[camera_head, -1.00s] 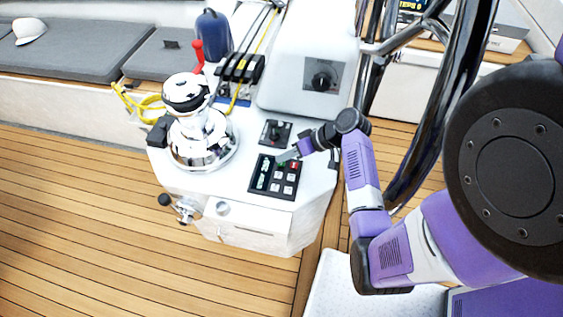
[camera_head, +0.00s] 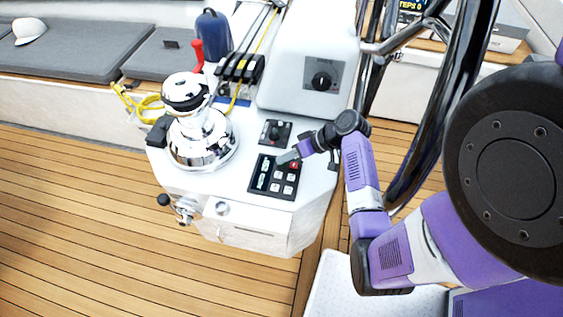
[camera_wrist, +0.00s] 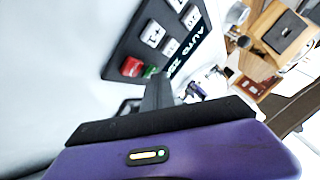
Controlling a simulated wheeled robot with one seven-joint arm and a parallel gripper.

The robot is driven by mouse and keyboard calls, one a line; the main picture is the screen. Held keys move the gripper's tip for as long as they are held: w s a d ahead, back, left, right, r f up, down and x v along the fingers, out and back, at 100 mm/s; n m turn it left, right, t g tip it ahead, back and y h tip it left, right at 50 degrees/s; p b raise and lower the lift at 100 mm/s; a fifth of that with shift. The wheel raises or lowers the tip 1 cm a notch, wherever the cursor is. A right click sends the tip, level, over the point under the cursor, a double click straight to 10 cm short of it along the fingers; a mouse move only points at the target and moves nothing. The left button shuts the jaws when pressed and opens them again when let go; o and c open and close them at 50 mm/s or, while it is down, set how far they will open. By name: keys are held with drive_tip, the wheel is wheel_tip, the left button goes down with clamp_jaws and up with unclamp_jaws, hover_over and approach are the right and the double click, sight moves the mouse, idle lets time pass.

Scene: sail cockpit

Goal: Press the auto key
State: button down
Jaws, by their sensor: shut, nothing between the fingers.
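The black autopilot panel (camera_head: 259,190) lies on the white console, with a display and several keys. In the wrist view the display (camera_wrist: 188,45) reads "AUTO" and a number. A red key (camera_wrist: 131,66) and a green key (camera_wrist: 151,72) sit side by side at the panel's near end there; other keys are white. No auto label is readable on any key. My gripper (camera_head: 283,159) is shut and empty, its tip over the panel's upper edge beside the red key (camera_head: 294,165). In the wrist view the fingers (camera_wrist: 158,92) partly cover the green key. Contact cannot be told.
A chrome winch (camera_head: 200,135) stands left of the panel. A small black switch plate (camera_head: 275,133) and a grey knob plate (camera_head: 322,76) are behind it. The dark steering wheel (camera_head: 425,130) rises close to my arm on the right.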

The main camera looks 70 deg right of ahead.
sight(285, 163)
drive_tip(key=shift+r, duration=0.1)
idle(0.3)
drive_tip(key=shift+r+p, duration=0.75)
drive_tip(key=shift+p, duration=0.15)
wheel_tip(285, 163, up, 5)
drive_tip(key=p, duration=0.4)
drive_tip(key=shift+p, duration=0.35)
idle(0.4)
